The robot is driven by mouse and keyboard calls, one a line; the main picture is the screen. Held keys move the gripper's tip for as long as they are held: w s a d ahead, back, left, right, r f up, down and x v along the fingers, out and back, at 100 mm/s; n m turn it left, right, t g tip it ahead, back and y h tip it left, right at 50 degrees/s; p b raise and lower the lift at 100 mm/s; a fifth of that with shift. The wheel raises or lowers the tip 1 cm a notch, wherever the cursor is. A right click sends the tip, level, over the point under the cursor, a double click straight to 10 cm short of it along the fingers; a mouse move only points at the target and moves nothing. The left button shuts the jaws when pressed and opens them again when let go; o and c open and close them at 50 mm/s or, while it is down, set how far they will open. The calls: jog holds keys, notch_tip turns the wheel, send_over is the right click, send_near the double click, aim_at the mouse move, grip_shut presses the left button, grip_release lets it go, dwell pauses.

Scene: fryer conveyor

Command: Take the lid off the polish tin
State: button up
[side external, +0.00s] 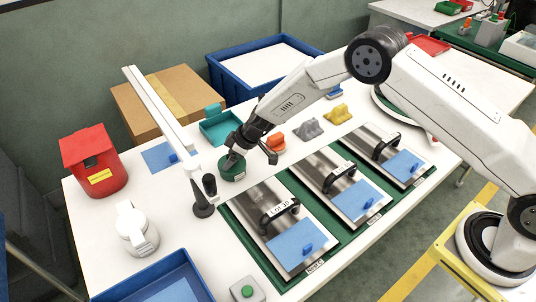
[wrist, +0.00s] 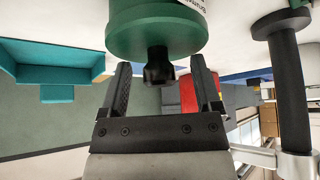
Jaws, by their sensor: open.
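The polish tin (side external: 232,172) is a round green tin on the white table, left of the steel-lidded units. In the wrist view the green tin (wrist: 150,30) fills the top of the picture, with a pale label at its edge. A black knob (wrist: 158,72) sticks out from its lid towards my gripper. My gripper (side external: 236,154) is just above the tin. In the wrist view its fingers (wrist: 160,78) are open on either side of the knob, with gaps showing on both sides. The seam between lid and tin is not clear.
A black-based post (side external: 203,200) with a white arm stands close left of the tin. A teal tray (side external: 222,127) is behind it. Steel lids with black handles (side external: 275,212) lie to the right. A red bin (side external: 95,165) and a white jug (side external: 136,232) are further left.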

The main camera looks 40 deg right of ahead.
grip_shut()
jog(key=shift+r, duration=0.2)
dwell(0.3)
jog(key=shift+r, duration=0.95)
jog(key=s+d+r, duration=0.3)
jog(key=s+r, duration=0.7)
jog(key=s, duration=0.3)
jog(key=shift+s+d+r, duration=0.25)
jog(key=shift+s+r, duration=0.05)
jog(key=shift+r, duration=0.05)
